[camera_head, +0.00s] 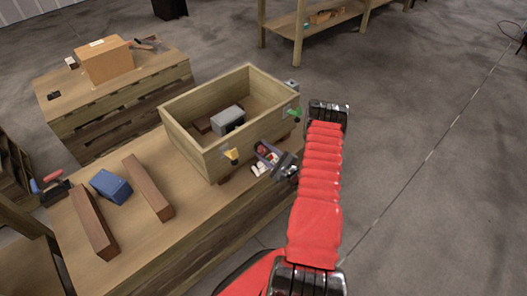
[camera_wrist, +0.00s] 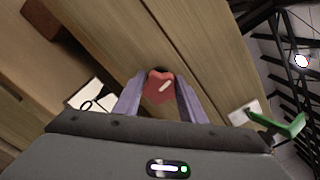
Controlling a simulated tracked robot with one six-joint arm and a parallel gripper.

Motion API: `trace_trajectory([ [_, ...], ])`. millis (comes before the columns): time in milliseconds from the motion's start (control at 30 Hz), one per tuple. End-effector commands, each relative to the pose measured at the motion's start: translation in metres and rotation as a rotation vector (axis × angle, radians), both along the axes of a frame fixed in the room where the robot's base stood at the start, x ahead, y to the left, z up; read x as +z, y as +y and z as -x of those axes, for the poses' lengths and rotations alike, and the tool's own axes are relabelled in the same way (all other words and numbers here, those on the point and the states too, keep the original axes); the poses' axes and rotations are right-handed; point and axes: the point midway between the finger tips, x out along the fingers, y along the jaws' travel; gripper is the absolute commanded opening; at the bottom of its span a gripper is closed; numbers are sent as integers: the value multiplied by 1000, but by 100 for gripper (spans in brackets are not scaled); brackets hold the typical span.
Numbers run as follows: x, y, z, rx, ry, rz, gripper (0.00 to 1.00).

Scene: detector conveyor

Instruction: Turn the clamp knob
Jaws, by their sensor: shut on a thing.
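A red clamp knob (camera_wrist: 160,88) with a pale mark on it sits against the wooden box's wall in the wrist view. My gripper (camera_wrist: 160,98) has its two purple fingers on either side of the knob, shut on it. In the head view my gripper (camera_head: 266,151) reaches the front wall of the open wooden box (camera_head: 196,150) from the right. It largely hides the knob there. A yellow knob (camera_head: 231,155) is left of my gripper on the same wall. A green knob (camera_head: 295,115) is at the box's right corner, and it also shows in the wrist view (camera_wrist: 285,130).
A grey block (camera_head: 228,120) lies inside the box. A blue block (camera_head: 111,186) and two brown bars (camera_head: 148,188) lie on the near table (camera_head: 125,240). A cardboard box (camera_head: 104,61) stands on the far left table. Open floor is at the right.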

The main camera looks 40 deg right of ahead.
Motion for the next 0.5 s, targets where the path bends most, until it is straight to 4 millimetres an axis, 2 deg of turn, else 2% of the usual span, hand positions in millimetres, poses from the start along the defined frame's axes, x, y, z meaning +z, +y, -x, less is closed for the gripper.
trace_trajectory([
  [267,-1,1,1,2,7,-144,15],
  [500,0,0,1,2,13,-345,15],
])
